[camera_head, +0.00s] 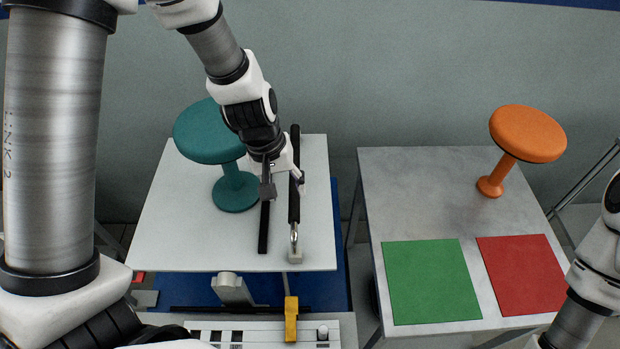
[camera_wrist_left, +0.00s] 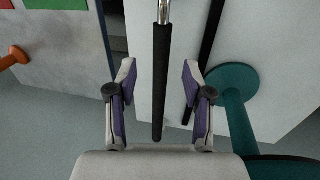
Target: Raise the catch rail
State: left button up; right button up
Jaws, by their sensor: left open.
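The catch rail (camera_head: 294,210) appears to be the long black padded bar with a bright metal end, lying low along the right part of the white platform (camera_head: 175,245). Its metal end meets a small pale block (camera_head: 295,256) at the front. My left gripper (camera_head: 284,186) is over the bar and open. In the left wrist view the bar (camera_wrist_left: 161,75) runs between the two open fingers (camera_wrist_left: 160,85), with a gap on each side. The left arm hides part of the bar in the head view. My right gripper is out of view.
A teal stool (camera_head: 234,190) stands on the platform left of the gripper. A black strip (camera_head: 264,228) lies beside the bar. A yellow lever (camera_head: 291,318) is in front. A separate grey table (camera_head: 420,190) holds an orange stool (camera_head: 527,134) and green (camera_head: 432,281) and red (camera_head: 522,275) squares.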

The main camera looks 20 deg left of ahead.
aim_at(293, 212)
pick_arm(q)
jog(key=f+b, duration=0.2)
jog(key=f, duration=0.1)
jog(key=s+f+b, duration=0.1)
jog(key=f, duration=0.1)
jog(key=shift+d+f+b, duration=0.15)
jog(key=shift+d+b, duration=0.15)
jog(key=shift+d, duration=0.1)
jog(key=shift+w+d+f+b, duration=0.15)
jog(key=shift+w+f+b, duration=0.1)
jog(key=shift+f, duration=0.25)
jog(key=shift+w+d+f+b, duration=0.1)
jog(key=shift+w+f+b, duration=0.15)
jog(key=shift+f, duration=0.25)
jog(key=shift+w+f, duration=0.15)
jog(key=shift+w, duration=0.05)
jog(key=shift+s+r, duration=0.3)
jog(key=shift+s, duration=0.1)
jog(key=c, duration=0.5)
grip_shut()
